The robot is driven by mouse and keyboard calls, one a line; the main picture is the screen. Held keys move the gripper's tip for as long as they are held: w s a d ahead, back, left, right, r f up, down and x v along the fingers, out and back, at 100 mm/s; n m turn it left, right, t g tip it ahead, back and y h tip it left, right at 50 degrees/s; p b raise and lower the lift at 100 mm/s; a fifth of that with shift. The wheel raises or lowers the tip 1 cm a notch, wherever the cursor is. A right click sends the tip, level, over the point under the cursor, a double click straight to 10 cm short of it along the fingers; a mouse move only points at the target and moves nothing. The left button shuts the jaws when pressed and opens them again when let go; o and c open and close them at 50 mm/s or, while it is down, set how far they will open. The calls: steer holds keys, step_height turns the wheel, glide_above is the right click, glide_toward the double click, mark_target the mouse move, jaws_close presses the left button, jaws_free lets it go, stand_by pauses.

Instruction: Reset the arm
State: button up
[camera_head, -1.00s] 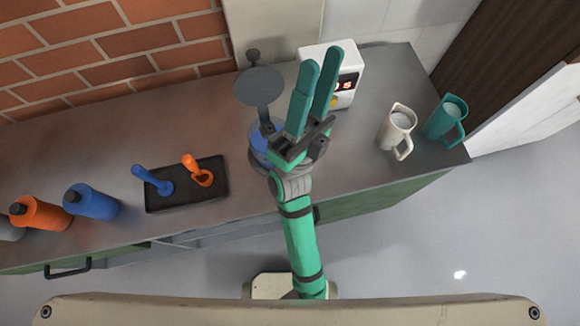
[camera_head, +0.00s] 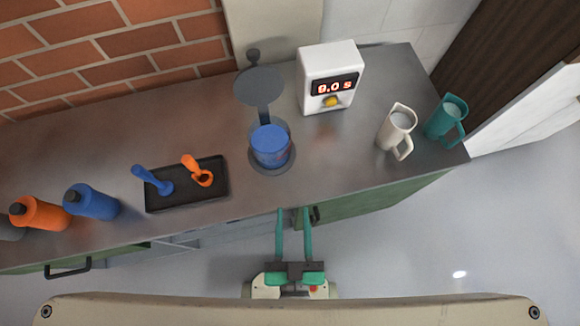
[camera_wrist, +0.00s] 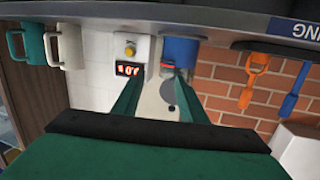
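My gripper (camera_head: 293,212) is drawn back in front of the counter's front edge, low and close to my body. Its two teal fingers are apart, with nothing between them in the head view. In the upside-down wrist view, my gripper (camera_wrist: 159,80) also shows its fingers spread, facing the counter and wall. The fingers touch nothing that I can see.
On the counter (camera_head: 330,165) stand a blue-filled container (camera_head: 270,145) under a grey disc (camera_head: 258,86), a timer box (camera_head: 331,80), a cream jug (camera_head: 397,130), a teal jug (camera_head: 446,118), a black tray (camera_head: 215,182) with blue and orange tools, and several bottles.

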steer(key=shift+s+a+f+g, duration=0.2)
steer(key=shift+s+f+g, duration=0.15)
steer(key=shift+s+f, duration=0.3)
steer(key=shift+s+a+f+g, duration=0.15)
steer(key=shift+s+f+g, duration=0.25)
steer(key=shift+s, duration=0.4)
